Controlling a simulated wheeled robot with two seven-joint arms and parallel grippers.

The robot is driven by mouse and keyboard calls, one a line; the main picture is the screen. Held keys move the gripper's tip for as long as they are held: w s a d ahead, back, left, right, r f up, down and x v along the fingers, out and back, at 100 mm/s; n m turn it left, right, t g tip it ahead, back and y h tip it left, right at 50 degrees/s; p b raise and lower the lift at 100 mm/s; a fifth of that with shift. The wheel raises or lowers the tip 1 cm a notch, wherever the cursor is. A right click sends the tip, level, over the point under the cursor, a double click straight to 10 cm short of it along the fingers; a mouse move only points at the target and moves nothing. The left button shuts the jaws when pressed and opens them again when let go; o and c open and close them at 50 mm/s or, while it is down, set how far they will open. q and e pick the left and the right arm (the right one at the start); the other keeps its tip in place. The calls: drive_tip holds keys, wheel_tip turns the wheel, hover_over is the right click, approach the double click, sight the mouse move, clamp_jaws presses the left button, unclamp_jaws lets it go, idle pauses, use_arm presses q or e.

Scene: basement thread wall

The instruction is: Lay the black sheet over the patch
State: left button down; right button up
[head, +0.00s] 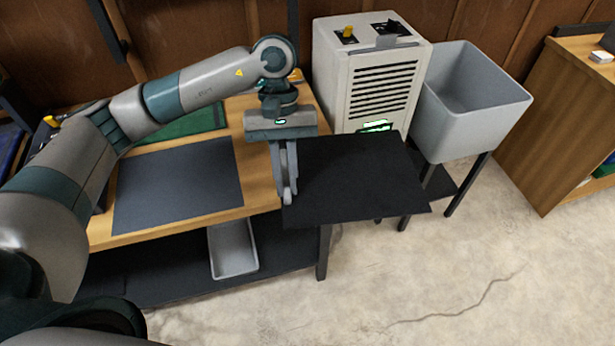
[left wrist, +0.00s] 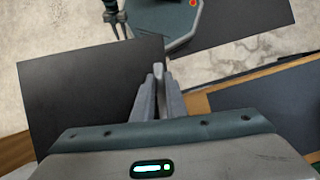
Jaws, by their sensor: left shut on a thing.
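My left gripper (head: 288,192) is shut on the near left edge of the black sheet (head: 355,180). The sheet is flat, held out past the right end of the wooden bench in front of the white machine. In the left wrist view, the sheet (left wrist: 75,95) extends left from the fingers (left wrist: 158,95). A dark grey rectangle (head: 178,185) lies flat on the bench, left of the gripper; it may be the patch, but I cannot tell for sure. A small dark pronged part at the top of the wrist view may be my right gripper (left wrist: 115,18); its opening is unclear.
A green mat (head: 190,126) lies at the back of the wooden bench (head: 262,188). A grey bin (head: 233,250) is on the lower shelf. The white vented machine (head: 368,75) and a grey tub (head: 475,105) stand to the right. The front floor is clear.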

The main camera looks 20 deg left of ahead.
use_arm(q)
drive_tip(key=a+m, duration=0.1)
drive_tip(key=s+a+m+y, duration=0.1)
drive_tip(key=m, duration=0.1)
drive_tip(key=a+r+m, duration=0.1)
drive_tip(key=shift+s+m+y, duration=0.15)
drive_tip(key=shift+m+y, duration=0.25)
drive_tip(key=shift+a, duration=0.1)
